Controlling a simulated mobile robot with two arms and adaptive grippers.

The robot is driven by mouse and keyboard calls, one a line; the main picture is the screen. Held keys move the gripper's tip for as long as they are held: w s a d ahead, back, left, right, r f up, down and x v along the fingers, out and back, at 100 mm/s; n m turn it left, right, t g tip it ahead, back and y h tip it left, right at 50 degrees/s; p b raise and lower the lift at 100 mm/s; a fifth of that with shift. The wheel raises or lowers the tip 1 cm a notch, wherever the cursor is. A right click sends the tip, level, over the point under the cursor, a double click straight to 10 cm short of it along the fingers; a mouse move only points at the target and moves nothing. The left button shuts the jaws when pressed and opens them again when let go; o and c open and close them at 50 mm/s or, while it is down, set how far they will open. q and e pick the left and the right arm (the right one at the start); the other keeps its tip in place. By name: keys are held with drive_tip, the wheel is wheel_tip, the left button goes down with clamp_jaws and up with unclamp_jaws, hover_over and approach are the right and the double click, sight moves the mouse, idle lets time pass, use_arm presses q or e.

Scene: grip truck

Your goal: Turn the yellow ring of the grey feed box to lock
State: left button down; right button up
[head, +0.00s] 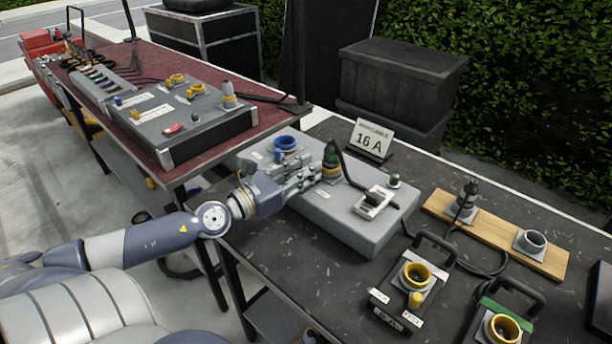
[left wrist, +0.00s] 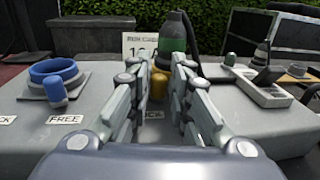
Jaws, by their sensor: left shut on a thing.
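The grey feed box (head: 352,232) sits on the dark table. A dark plug with a green band (head: 331,153) stands upright in a socket on it, a black cable at its top. The yellow ring (head: 331,171) is around the plug's base, partly hidden by my fingers. My left gripper (head: 318,170) reaches in from the left, low over the box. In the left wrist view, the ring's yellow knob (left wrist: 158,86) is between my fingers, which are shut on it. A label ending in "CK" lies partly hidden below the knob. My right gripper is not in view.
A blue ring (head: 286,145) is on the same box, with a FREE label (left wrist: 70,143) near its knob. A white switch block (head: 374,203) is right of the plug. A 16 A sign (head: 370,139) stands behind. A wooden board (head: 495,235) with sockets lies at the right.

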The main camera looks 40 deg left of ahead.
use_arm(q)
drive_tip(key=shift+w+a+r, duration=0.15)
drive_tip(key=shift+a+r, duration=0.1)
drive_tip(key=shift+r, duration=0.05)
drive_tip(key=c, duration=1.6)
unclamp_jaws()
drive_tip(key=shift+f, duration=0.2)
drive_tip(key=shift+v, duration=5.95)
